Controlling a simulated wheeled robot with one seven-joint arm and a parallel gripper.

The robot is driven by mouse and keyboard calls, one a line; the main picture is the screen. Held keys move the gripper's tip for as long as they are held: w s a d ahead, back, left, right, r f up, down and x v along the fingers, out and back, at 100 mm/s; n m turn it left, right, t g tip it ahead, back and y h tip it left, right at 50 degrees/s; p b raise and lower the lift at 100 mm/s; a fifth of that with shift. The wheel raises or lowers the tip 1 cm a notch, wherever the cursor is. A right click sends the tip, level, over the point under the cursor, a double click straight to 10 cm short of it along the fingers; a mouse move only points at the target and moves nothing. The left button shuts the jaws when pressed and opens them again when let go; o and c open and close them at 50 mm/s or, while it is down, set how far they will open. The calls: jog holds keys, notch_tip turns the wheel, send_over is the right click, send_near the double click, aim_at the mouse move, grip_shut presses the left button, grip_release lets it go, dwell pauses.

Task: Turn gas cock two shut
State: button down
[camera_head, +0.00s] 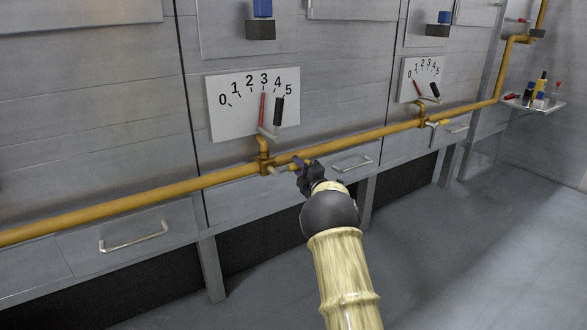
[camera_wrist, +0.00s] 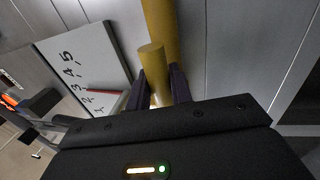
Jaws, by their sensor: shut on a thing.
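A gas cock (camera_head: 265,165) sits on the yellow pipe below the nearer 0–5 dial (camera_head: 225,120). Its red needle stands near 3, and a black bar lies near 4. My gripper (camera_head: 303,166) is at the right of this cock, against the pipe. In the wrist view my gripper (camera_wrist: 158,90) has its two dark fingers on either side of a yellow round-ended piece (camera_wrist: 152,62), shut on the cock's handle; the contact is partly hidden. Another cock (camera_head: 425,122) with a grey handle sits farther right. No number shows on either cock.
The yellow pipe (camera_head: 130,205) runs along the metal wall. A second dial (camera_head: 422,72) has its red needle near 1. Drawer handles (camera_head: 133,240) stick out below the pipe. A small shelf (camera_head: 535,104) with bottles is at the far right. The floor (camera_head: 480,240) at right is clear.

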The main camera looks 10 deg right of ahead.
jog(key=shift+f, duration=0.15)
jog(key=c, duration=1.3)
grip_release()
jog(key=p+v, duration=0.6)
jog(key=v, duration=1.1)
jog(key=shift+s, duration=0.25)
